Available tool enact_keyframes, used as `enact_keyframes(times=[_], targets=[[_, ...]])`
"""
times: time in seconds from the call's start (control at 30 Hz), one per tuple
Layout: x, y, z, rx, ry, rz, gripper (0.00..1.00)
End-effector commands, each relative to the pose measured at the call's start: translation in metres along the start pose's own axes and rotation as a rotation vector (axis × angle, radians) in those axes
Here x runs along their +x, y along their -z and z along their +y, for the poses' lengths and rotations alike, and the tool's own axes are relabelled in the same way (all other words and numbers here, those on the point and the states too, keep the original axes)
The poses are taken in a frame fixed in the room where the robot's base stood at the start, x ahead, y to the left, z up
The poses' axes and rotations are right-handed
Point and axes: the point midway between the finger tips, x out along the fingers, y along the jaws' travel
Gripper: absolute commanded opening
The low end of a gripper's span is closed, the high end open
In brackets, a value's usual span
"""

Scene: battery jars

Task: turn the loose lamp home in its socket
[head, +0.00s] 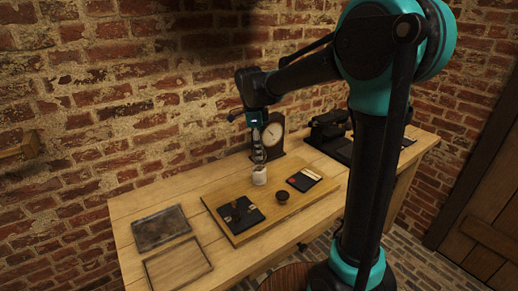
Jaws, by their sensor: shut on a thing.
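A small white cylindrical piece, which looks like the lamp's socket (259,177), stands upright near the back edge of a wooden board on the workbench. My gripper (258,162) points straight down right above it. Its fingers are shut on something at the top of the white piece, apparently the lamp. The lamp is too small and too covered by the fingers to make out, and I cannot tell how deep it sits.
The wooden board (222,198) also bears a dark square block (240,214), a dark round cup (282,198) and a black card-like piece (304,180). A dark-cased dial clock (271,134) stands close behind my gripper. Two shallow trays, slate (160,228) and wooden (178,265), lie left.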

Motion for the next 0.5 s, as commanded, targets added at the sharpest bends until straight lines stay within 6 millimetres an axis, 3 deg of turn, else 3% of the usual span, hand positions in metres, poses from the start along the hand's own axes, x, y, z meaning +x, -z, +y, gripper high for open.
enact_keyframes(times=[0.13, 0.5], targets=[[0.0002, 0.0002, -0.0001, 0.105, -0.012, 0.000, 0.09], [0.0002, 0.0001, -0.0001, 0.155, -0.018, 0.000, 0.09]])
